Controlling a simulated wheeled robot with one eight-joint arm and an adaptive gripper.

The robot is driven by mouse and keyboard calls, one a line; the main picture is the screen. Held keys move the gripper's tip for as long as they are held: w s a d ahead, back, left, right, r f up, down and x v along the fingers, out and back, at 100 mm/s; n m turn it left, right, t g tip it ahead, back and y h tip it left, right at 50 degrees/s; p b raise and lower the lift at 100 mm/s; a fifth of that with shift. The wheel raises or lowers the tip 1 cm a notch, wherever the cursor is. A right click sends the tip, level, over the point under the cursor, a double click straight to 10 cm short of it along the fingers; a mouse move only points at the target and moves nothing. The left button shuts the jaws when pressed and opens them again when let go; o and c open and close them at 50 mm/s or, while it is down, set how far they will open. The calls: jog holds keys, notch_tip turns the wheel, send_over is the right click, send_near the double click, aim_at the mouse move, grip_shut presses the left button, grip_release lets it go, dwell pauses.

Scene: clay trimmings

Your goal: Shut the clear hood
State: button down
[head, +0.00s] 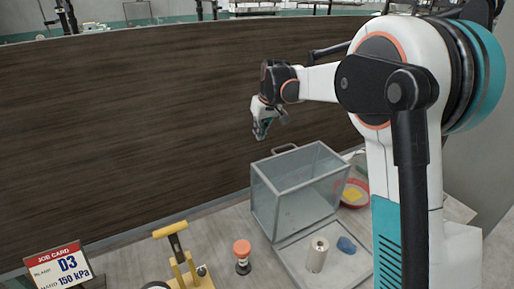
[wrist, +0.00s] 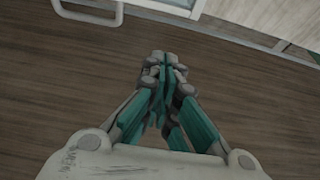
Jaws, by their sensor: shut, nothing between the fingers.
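The clear hood (head: 290,195) is a see-through box with a grey metal frame. It stands raised on its grey base (head: 300,262), whose front part is uncovered. A bar handle (head: 285,148) sits on the hood's upper edge. A beige cylinder (head: 317,254) and a blue lump (head: 346,245) rest on the open base. My gripper (head: 262,137) is shut and empty, above and left of the handle in the head view. In the wrist view my gripper (wrist: 164,62) points at the wood surface, with the handle (wrist: 90,18) beyond it at upper left, apart from the fingers.
A yellow press (head: 178,262), an orange-topped object (head: 242,255) and a job card (head: 60,270) stand to the left. A red dish (head: 354,193) with a yellow piece lies right of the hood. A dark wooden wall (head: 130,120) rises behind.

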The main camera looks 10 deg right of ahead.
notch_tip(320, 180, down, 10)
jog(key=shift+s+r+b, duration=0.15)
jog(key=shift+r+b, duration=0.1)
jog(key=shift+b, duration=0.15)
dwell(0.4)
dwell(0.3)
